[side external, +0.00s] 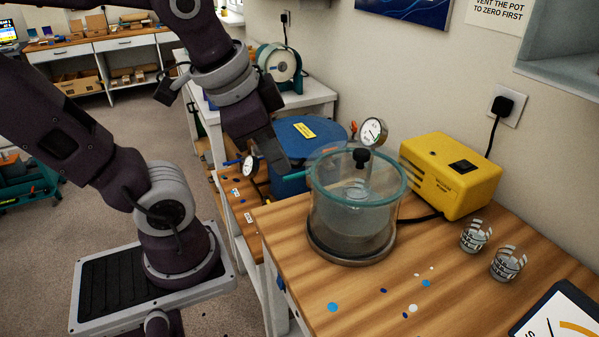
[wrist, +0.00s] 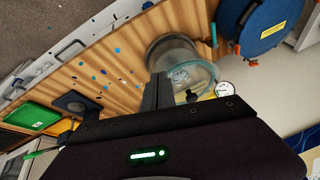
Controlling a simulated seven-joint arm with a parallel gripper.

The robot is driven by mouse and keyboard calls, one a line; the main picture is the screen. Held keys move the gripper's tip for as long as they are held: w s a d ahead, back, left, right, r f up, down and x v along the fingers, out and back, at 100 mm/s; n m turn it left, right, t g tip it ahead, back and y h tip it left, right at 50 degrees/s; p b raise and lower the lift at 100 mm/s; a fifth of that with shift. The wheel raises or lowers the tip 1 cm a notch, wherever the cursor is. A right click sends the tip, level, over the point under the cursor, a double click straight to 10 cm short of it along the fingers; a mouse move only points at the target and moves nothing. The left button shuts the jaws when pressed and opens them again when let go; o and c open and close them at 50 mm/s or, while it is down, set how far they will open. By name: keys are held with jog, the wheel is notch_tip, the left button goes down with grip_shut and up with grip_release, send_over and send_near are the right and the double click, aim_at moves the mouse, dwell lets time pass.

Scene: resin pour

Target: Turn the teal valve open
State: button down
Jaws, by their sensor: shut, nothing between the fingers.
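The teal valve handle (side external: 297,175) is a short teal bar at the left side of the clear vacuum chamber (side external: 350,215), just below its teal rim. In the wrist view the handle (wrist: 214,35) shows as a thin teal bar between the chamber (wrist: 172,52) and the blue pot. My gripper (side external: 286,167) is shut and empty, pointing down in front of the blue pot. Its tips look close to the handle's left end; I cannot tell whether they touch it. In the wrist view my fingers (wrist: 157,92) overlap part of the chamber.
The blue pot (side external: 290,142) with a yellow label stands behind my gripper. A gauge (side external: 373,132) rises behind the chamber lid. A yellow pump (side external: 452,175), two cups (side external: 475,236) and a tablet stand right. The wooden table's front is mostly clear.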

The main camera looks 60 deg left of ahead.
jog(key=w+a+f+m+g+y, duration=0.1)
jog(key=w+a+f+m+g, duration=0.15)
jog(key=w+a+m, duration=0.5)
jog(key=m+g, duration=0.2)
jog(key=m, duration=0.5)
send_near(299, 175)
notch_tip(299, 175, down, 7)
jog(key=s, duration=0.1)
jog(key=shift+d+f+m+y, duration=0.25)
jog(key=shift+m+y, duration=0.1)
jog(key=shift+y, duration=0.05)
jog(key=shift+s, duration=0.15)
